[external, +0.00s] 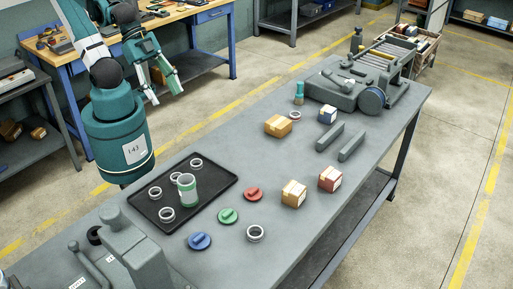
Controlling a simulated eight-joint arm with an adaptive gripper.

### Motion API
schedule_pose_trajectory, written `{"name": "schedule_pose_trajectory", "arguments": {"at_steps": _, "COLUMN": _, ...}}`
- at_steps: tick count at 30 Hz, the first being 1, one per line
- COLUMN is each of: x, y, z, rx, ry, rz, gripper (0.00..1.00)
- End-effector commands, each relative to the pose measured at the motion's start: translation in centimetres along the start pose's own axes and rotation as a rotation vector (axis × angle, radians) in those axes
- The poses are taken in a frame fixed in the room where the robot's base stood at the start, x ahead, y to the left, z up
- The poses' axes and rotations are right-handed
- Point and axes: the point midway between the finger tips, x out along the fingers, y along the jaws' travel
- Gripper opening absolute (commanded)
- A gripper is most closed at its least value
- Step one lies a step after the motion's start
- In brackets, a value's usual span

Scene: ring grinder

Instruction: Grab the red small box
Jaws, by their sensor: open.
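The red small box (330,179), with a pale label on its side, sits upright on the grey workbench (290,225) near its front right edge. A tan box (294,193) stands just left of it, with a small gap between them. My gripper (163,90) is at the upper left, raised and far from the red box. Its fingers are apart, with nothing seen between them. The red box is not covered by anything.
A black tray (228,187) holds several metal rings and a green-white cylinder (187,189). Red, green and blue knobs (200,241) lie beside it. Two grey bars (351,147) lie behind the red box. A grinder machine (345,88) fills the bench's far end.

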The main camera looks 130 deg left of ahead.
Motion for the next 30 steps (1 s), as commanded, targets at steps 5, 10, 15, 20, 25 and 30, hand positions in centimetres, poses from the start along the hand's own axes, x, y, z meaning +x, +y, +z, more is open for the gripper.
{"name": "schedule_pose_trajectory", "arguments": {"at_steps": 5, "x": 0.0, "y": 0.0, "z": 0.0, "rx": 0.000, "ry": 0.000, "rz": 0.000, "gripper": 0.55}}
{"name": "schedule_pose_trajectory", "arguments": {"at_steps": 10, "x": 0.0, "y": 0.0, "z": 0.0, "rx": -0.001, "ry": 0.000, "rz": 0.000, "gripper": 0.55}}
{"name": "schedule_pose_trajectory", "arguments": {"at_steps": 15, "x": 0.0, "y": -0.1, "z": -0.6, "rx": -0.013, "ry": -0.005, "rz": -0.002, "gripper": 0.55}}
{"name": "schedule_pose_trajectory", "arguments": {"at_steps": 20, "x": 0.0, "y": -0.4, "z": -2.0, "rx": -0.047, "ry": -0.019, "rz": -0.006, "gripper": 0.55}}
{"name": "schedule_pose_trajectory", "arguments": {"at_steps": 25, "x": 0.2, "y": -0.9, "z": -4.4, "rx": -0.105, "ry": -0.043, "rz": -0.013, "gripper": 0.55}}
{"name": "schedule_pose_trajectory", "arguments": {"at_steps": 30, "x": 0.7, "y": -1.5, "z": -7.1, "rx": -0.175, "ry": -0.072, "rz": -0.023, "gripper": 0.55}}
